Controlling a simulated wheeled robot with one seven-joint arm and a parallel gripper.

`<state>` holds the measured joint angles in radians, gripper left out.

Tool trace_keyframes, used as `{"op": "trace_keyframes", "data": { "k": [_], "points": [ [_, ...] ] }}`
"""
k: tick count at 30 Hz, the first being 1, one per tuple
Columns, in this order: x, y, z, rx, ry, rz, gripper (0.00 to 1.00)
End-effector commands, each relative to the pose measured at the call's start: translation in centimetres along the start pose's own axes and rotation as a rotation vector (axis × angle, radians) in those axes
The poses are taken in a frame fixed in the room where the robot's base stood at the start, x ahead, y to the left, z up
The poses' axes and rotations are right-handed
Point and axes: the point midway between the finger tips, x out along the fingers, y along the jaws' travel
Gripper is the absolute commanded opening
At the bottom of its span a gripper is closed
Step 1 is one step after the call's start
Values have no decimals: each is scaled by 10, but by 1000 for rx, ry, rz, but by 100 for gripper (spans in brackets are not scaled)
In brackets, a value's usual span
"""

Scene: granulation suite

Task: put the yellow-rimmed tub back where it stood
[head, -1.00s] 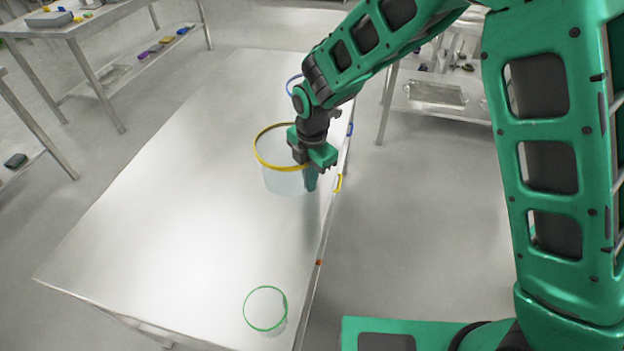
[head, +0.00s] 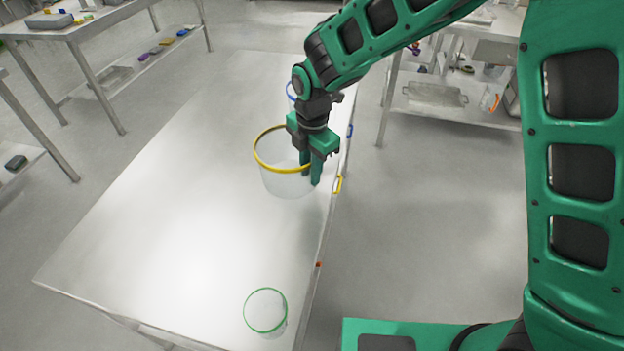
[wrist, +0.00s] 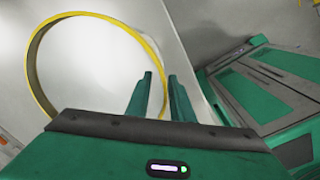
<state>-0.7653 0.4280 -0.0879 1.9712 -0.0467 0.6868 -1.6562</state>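The yellow-rimmed tub (head: 281,183) is clear-walled and looks upright on the steel table, close to its right edge and beside a yellow mark (head: 338,184). My gripper (head: 311,175) is at the right side of the tub's rim, pointing down. In the wrist view the yellow rim (wrist: 38,75) passes between my two fingers (wrist: 160,78), one inside and one outside the tub. A gap shows between the fingers, wider than the rim, so they look open around the wall. The tub's far right rim is partly hidden by my gripper.
A green-rimmed tub (head: 266,311) stands at the table's near end. A blue-rimmed tub (head: 290,90) is behind my wrist, mostly hidden. Blue (head: 350,131) and red (head: 319,264) marks are on the right edge. The table's (head: 165,210) left and middle are clear.

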Motion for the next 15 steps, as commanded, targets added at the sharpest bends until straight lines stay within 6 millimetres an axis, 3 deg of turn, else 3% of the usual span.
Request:
{"op": "trace_keyframes", "data": {
  "k": [6, 15],
  "points": [
    [-44, 1, 0, 0, 0, 4, 21],
    [-74, 0, 0, -1, 0, 2, 21]
  ]
}}
